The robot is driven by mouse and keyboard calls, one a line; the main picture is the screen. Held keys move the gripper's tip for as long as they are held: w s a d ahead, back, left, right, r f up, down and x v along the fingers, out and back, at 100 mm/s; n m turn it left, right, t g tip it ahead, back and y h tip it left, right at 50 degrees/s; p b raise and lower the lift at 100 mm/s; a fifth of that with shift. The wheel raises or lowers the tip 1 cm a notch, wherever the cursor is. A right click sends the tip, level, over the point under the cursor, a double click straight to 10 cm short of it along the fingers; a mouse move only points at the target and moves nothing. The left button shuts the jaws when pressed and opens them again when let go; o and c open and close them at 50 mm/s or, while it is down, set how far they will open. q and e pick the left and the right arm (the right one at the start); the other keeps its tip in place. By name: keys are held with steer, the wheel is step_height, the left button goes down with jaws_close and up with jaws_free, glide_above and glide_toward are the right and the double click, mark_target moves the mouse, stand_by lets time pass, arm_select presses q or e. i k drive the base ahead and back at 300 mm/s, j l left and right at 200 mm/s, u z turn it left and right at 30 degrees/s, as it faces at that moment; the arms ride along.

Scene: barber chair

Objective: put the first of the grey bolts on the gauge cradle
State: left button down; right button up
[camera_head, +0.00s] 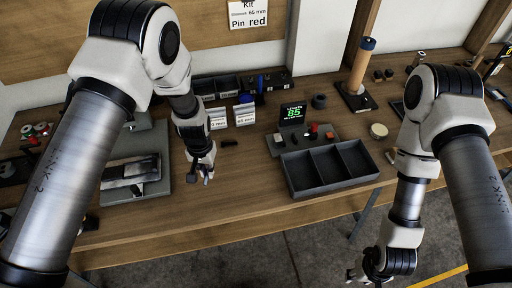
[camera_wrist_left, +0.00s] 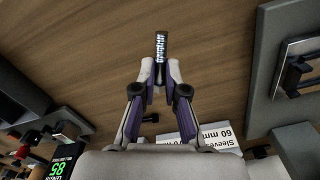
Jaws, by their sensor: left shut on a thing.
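My left gripper (camera_head: 203,174) is low over the table, left of the three-compartment tray. The cradle's details are too small to tell. A short dark piece (camera_head: 230,142) lies on the table behind my left gripper. My right gripper (camera_head: 370,277) is at the bottom edge, off the table front.
The dark tray (camera_head: 300,190) has three empty compartments. A grey stand (camera_head: 150,186) is left of my left gripper. A wooden cylinder (camera_head: 361,66) stands at the back right.

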mark_target(290, 139)
steer(key=i+l, duration=0.1)
steer(key=l, duration=0.55)
steer(key=l+u, duration=0.1)
steer(key=l, duration=0.55)
steer(key=i+j, duration=0.1)
steer(key=i, duration=0.4)
